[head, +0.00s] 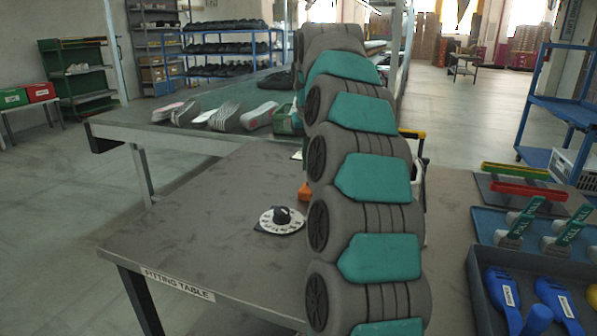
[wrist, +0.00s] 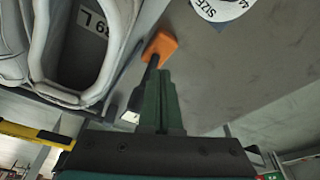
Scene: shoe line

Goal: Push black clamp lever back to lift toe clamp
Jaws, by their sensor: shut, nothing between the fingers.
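In the wrist view, my gripper (wrist: 163,78) shows as green fingers, shut and empty. Its tips are close to an orange block (wrist: 161,46) with a thin black lever (wrist: 146,80) running down from it; I cannot tell whether they touch. A grey-white shoe (wrist: 118,25) marked "39 L" lies at left. A yellow and black bar (wrist: 30,133) runs below the shoe; I cannot tell which part is the toe clamp. In the head view, my arm hides my gripper and most of the fixture; only an orange piece (head: 305,193) and a yellow-black bar (head: 413,134) show beside it.
A size dial (head: 281,219) lies on the grey fitting table (head: 190,225), left of my arm. A long bench behind carries several shoes (head: 223,116). At right are a dark tray (head: 480,295) of blue tools and a blue tray (head: 487,222) with green "PULL" handles. The table's front left is clear.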

